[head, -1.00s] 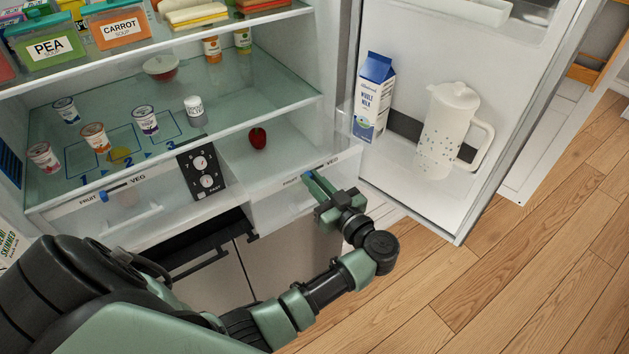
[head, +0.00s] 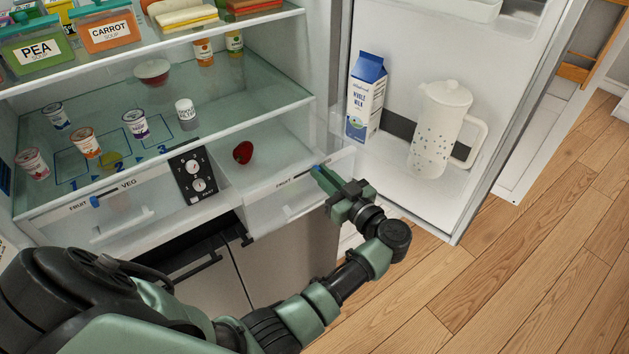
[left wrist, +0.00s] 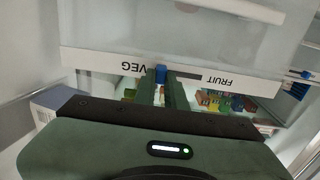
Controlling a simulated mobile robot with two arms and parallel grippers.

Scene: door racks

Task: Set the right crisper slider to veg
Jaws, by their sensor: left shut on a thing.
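The right crisper drawer (head: 275,210) sits at the lower right of the fridge, with a FRUIT–VEG strip along its top front. Its blue slider knob (head: 317,168) shows at my left gripper's fingertips. In the left wrist view the blue knob (left wrist: 161,74) is right beside the VEG label (left wrist: 132,66), with the dark slot (left wrist: 188,75) running from it toward the FRUIT label (left wrist: 217,80). My left gripper (head: 322,176) is shut on the knob, its fingers also showing in the left wrist view (left wrist: 162,88). In the head view the gripper hides the VEG label. My right gripper is not in view.
The left crisper (head: 125,215) has its own blue knob (head: 95,201) near FRUIT. A control panel (head: 192,176) sits between the drawers. The open fridge door holds a milk carton (head: 365,98) and a white pitcher (head: 440,130), close to the right of my gripper.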

